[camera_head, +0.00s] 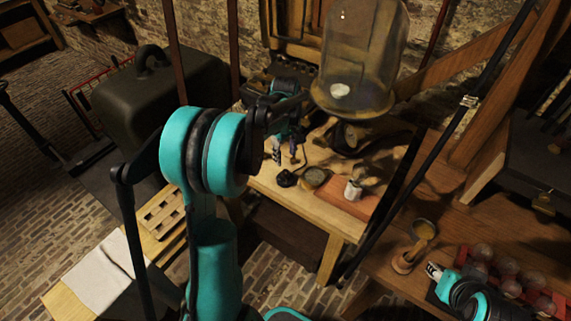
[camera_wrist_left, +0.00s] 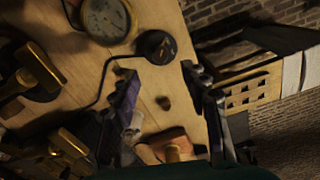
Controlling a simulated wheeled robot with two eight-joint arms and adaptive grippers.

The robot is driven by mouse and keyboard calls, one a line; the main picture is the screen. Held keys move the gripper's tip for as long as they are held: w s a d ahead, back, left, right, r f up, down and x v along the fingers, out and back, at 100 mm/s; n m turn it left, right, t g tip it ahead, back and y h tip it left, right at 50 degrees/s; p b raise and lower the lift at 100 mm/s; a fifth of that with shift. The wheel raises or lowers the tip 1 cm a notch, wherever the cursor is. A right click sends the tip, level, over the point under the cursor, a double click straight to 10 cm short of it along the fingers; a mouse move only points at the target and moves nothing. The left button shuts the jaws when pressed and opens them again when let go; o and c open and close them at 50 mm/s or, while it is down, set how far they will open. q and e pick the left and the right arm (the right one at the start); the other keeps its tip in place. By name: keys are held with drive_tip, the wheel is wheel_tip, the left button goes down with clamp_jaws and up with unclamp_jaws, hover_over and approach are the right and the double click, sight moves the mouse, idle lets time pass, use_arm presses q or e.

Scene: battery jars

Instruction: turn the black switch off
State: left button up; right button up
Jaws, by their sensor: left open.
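The black switch (camera_head: 287,179) is a small round black unit on the wooden workbench. In the left wrist view the black switch (camera_wrist_left: 157,46) has a dark cable running from it and lies just beyond my fingertips. My left gripper (camera_head: 286,158) is open and points down over the bench behind the switch.
A round brass-rimmed gauge (camera_head: 315,177) sits beside the switch; it also shows in the left wrist view (camera_wrist_left: 105,19). A slatted wooden piece (camera_head: 160,216) lies left of the bench.

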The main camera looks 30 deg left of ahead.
use_arm(q)
drive_tip(key=shift+r, duration=1.85)
